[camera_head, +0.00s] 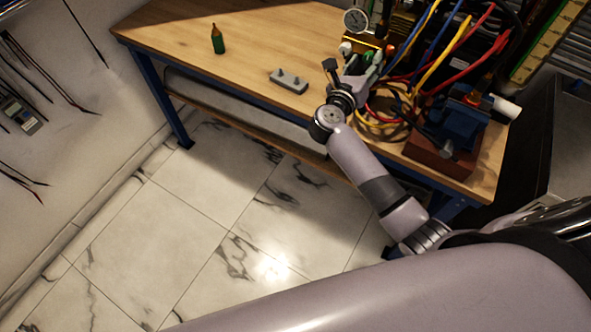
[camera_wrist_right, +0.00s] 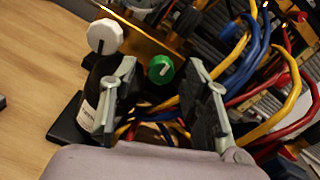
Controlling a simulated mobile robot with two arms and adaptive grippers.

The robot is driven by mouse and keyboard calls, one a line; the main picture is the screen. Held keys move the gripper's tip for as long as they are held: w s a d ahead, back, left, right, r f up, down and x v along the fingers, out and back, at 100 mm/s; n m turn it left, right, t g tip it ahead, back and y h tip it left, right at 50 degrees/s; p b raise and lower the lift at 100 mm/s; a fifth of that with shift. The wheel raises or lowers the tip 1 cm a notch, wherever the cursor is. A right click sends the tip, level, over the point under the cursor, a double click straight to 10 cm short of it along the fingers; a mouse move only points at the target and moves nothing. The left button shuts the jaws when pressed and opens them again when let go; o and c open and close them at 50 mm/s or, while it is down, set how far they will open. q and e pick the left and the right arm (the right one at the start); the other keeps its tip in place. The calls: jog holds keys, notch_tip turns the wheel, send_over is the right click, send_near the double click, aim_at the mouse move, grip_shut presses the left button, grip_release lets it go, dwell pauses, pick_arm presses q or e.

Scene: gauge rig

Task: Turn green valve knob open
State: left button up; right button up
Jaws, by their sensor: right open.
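The green valve knob (camera_wrist_right: 160,69) shows in the right wrist view, round with a pale bar across its face. It sits beyond my right gripper (camera_wrist_right: 162,95), between the two finger lines. My right gripper is open, with a finger on each side of the knob's line, and nothing shows between the fingers. A white knob (camera_wrist_right: 104,37) is to the left of the green one. My left gripper is in neither view.
A wooden table (camera_head: 190,70) carries a green bottle-shaped object (camera_head: 217,39), a grey block (camera_head: 289,81) and a round gauge (camera_head: 355,19). Red, blue and yellow hoses (camera_head: 440,65) crowd the rig right of my gripper. The table's left part is mostly clear.

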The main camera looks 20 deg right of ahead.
jog(key=shift+d+r+m, duration=0.1)
jog(key=shift+r+m, duration=0.05)
jog(key=shift+m, duration=0.85)
jog(key=b+v, duration=0.4)
jog(key=v, duration=1.3)
jog(key=w+a+f+n+t+y, duration=0.1)
jog(key=f+n+y, duration=0.3)
jog(key=f+n, duration=0.4)
jog(key=w+a+f+n+t+y+b, duration=0.1)
jog(key=a+f+n+t+y, duration=0.2)
jog(key=f+n, duration=0.5)
jog(key=w+a+f+n+t+y+b, duration=0.1)
jog(key=a+f+n+y, duration=0.3)
jog(key=f+n, duration=0.4)
jog(key=shift+a+f+n+t+y, duration=0.25)
jog(key=shift+n+t, duration=0.45)
jog(key=shift+n, duration=0.9)
jog(key=shift+w, duration=0.1)
